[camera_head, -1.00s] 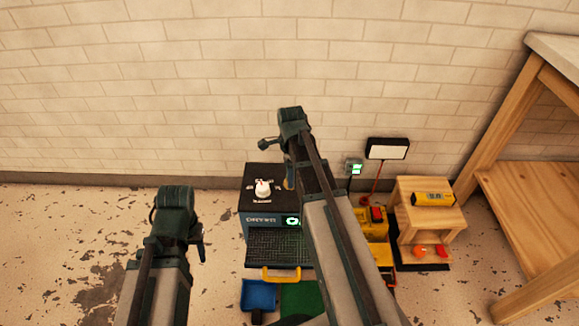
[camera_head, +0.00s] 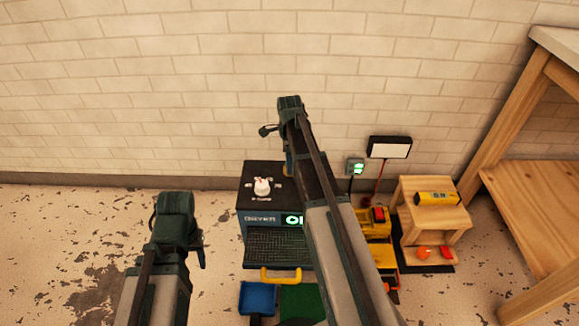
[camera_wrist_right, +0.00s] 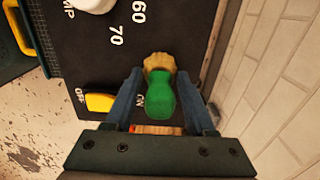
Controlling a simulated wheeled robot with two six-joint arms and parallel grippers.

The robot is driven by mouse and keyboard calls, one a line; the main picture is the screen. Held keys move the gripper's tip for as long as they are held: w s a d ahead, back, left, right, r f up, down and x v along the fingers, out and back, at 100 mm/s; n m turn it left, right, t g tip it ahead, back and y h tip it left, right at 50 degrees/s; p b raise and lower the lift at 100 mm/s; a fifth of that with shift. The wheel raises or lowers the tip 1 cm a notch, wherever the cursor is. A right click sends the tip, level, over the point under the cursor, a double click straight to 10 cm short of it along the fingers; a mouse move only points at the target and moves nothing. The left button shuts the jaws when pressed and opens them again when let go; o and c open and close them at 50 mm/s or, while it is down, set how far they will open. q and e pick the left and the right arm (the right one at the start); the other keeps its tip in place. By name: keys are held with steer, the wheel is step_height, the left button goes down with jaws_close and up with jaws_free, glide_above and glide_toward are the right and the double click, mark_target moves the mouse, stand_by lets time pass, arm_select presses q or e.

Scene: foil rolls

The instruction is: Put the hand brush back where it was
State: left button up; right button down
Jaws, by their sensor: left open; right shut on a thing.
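The hand brush (camera_wrist_right: 160,95) has a rounded green handle and a tan end in the right wrist view. It sits between the two fingers of my right gripper (camera_wrist_right: 161,80), which is shut on it. Beneath it lies the dark top of the dryer (camera_wrist_right: 75,50), with printed numbers and a yellow switch (camera_wrist_right: 99,102) close to the left finger. In the head view, my right arm reaches over the dryer (camera_head: 257,219) and hides much of the brush. My left gripper (camera_head: 201,256) is open, low over the floor at the left, away from the dryer.
A white knob (camera_head: 262,186) stands on the dryer top. A blue tray (camera_head: 257,298) and a green surface (camera_head: 300,303) lie in front. Yellow bins (camera_head: 379,252), a lamp (camera_head: 390,148) and a wooden stand (camera_head: 432,205) are at the right. The floor at the left is clear.

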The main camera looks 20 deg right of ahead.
steer(key=shift+r, duration=0.1)
steer(key=shift+f, duration=0.25)
steer(key=shift+c, duration=1.2)
jaws_free()
steer(key=shift+r, duration=0.15)
